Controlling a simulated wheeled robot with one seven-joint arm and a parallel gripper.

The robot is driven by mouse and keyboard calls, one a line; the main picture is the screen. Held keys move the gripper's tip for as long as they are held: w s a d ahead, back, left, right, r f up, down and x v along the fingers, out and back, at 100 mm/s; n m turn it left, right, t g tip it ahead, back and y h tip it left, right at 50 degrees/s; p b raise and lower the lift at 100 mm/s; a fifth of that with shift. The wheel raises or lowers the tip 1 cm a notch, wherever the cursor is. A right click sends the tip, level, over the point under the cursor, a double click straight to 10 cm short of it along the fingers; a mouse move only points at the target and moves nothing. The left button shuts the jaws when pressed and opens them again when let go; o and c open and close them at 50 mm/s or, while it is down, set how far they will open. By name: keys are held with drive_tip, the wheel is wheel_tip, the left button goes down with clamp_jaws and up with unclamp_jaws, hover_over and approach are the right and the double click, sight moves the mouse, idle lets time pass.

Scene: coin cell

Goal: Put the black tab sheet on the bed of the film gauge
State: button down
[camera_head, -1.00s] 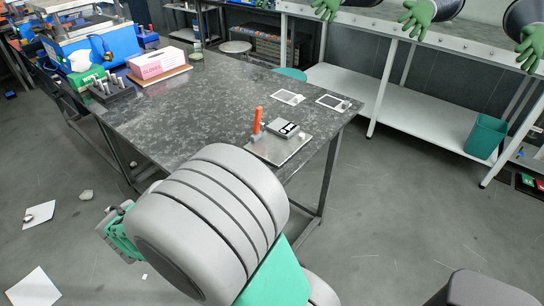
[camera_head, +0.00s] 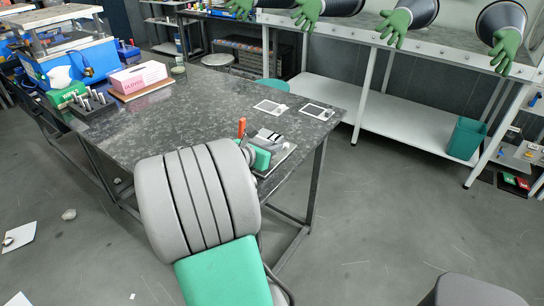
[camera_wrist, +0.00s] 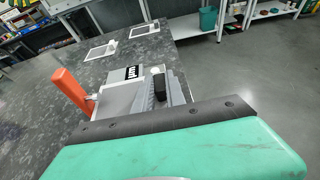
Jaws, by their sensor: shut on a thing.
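The film gauge stands near the right corner of the dark table. It has an orange handle (camera_head: 242,127), which also shows in the wrist view (camera_wrist: 72,88), a pale metal base and a grey block with a black-and-white display (camera_wrist: 133,72). My gripper (camera_wrist: 160,92) is low over the right side of the gauge; its green body shows in the head view (camera_head: 262,158). It is shut on a small black block (camera_wrist: 158,82), which looks like the tab of the black tab sheet. The sheet itself is mostly hidden, and I cannot tell whether it touches the bed.
Two white-framed sheets, one left (camera_head: 270,106) and one right (camera_head: 318,112), lie flat behind the gauge. A pink box (camera_head: 138,76) and a dark rack (camera_head: 92,104) are at the table's far left. The table's middle is clear. Its right edge is close to the gauge.

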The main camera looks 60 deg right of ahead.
drive_tip(key=shift+f, duration=1.7)
drive_tip(key=shift+f, duration=0.55)
drive_tip(key=shift+f, duration=0.1)
drive_tip(key=c, duration=1.4)
unclamp_jaws()
drive_tip(key=shift+r, duration=0.4)
drive_tip(key=v, duration=1.2)
drive_tip(key=shift+r, duration=0.2)
